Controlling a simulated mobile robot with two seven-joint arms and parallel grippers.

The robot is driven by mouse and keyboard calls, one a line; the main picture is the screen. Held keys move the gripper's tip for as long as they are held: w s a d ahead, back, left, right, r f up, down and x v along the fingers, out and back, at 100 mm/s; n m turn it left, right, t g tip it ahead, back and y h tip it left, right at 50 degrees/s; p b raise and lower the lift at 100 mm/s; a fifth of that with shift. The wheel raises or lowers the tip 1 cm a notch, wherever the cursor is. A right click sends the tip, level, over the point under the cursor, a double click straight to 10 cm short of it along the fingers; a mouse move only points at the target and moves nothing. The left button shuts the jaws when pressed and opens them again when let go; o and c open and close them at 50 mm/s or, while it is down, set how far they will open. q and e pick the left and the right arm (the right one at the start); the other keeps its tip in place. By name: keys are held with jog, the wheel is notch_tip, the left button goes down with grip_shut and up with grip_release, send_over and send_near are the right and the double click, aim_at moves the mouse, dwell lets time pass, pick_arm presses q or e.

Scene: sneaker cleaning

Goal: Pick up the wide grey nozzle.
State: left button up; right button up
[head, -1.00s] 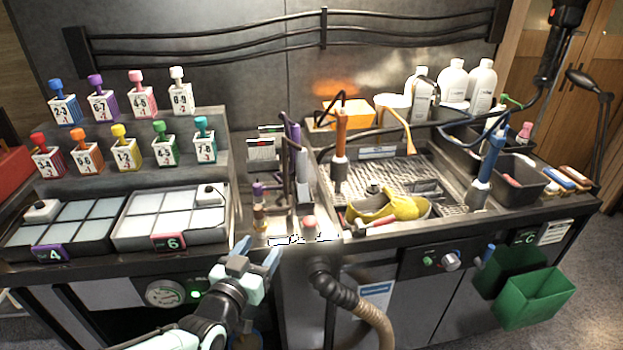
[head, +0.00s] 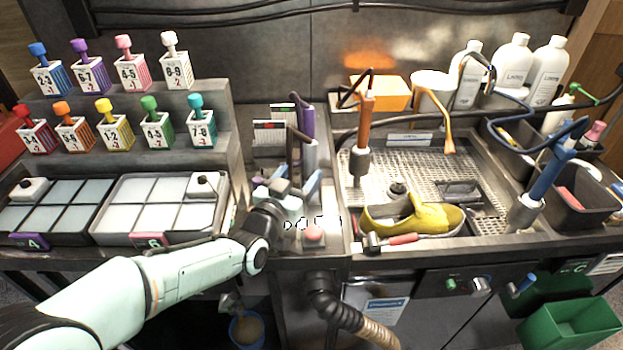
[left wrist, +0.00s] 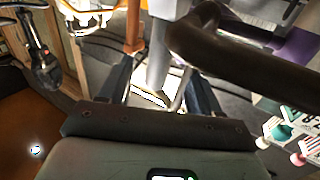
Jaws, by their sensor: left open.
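A pale grey tube-like piece (head: 311,155), which looks like the wide grey nozzle, stands below a purple part in the narrow middle section of the bench. In the left wrist view a grey cylinder (left wrist: 158,55) shows between my fingers; it seems to be the same piece. My left gripper (head: 296,178) is open at the front of this section, and its blue fingers point towards the upright tools. In the left wrist view the open left gripper (left wrist: 158,80) has a finger on each side of the cylinder. I cannot tell whether they touch it. My right gripper is out of view.
A dark curved bar (left wrist: 250,60) crosses close to the left wrist camera. A purple holder (head: 306,122) stands beside the nozzle. The sink grate (head: 380,165) to the right holds a yellow shoe (head: 430,218) and an orange-handled tool (head: 365,120). Trays of pads (head: 150,241) lie left.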

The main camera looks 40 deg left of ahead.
aim_at(314, 156)
pick_arm(q)
jog(key=x, duration=0.7)
jog(key=shift+w+p, duration=0.4)
grip_shut()
